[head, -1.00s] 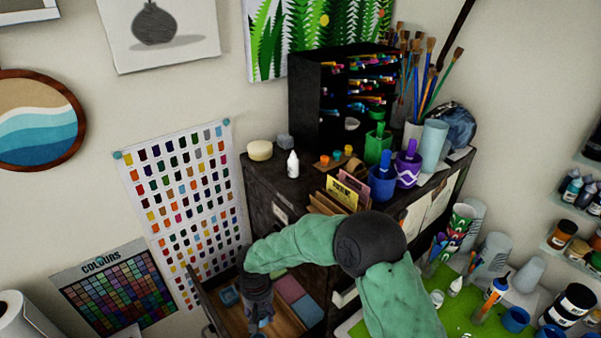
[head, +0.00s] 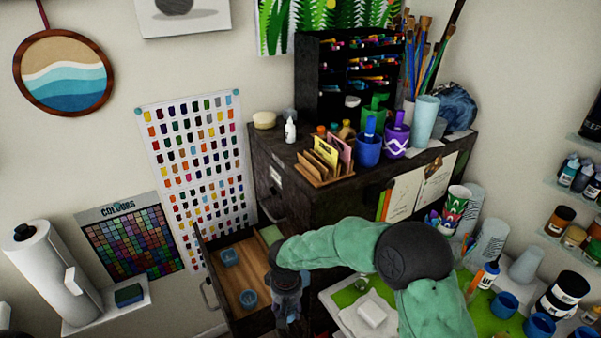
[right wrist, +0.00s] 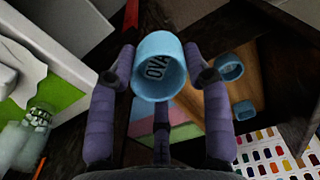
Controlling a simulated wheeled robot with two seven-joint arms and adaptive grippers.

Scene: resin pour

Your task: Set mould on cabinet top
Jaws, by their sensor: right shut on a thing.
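Two similar blue moulds lie in the drawer, one farther back (head: 228,257) and one nearer (head: 249,298). The dark cabinet (head: 275,155) rises behind my right arm, its top above the gripper. My left gripper is not in view.
The cabinet top holds a cream round block (head: 264,119), a white bottle (head: 290,130), a wooden card rack (head: 325,163), blue (head: 368,150) and purple (head: 397,138) cups and a black pen rack (head: 312,90). A bare strip shows at its left front. The drawer (head: 240,275) stands open.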

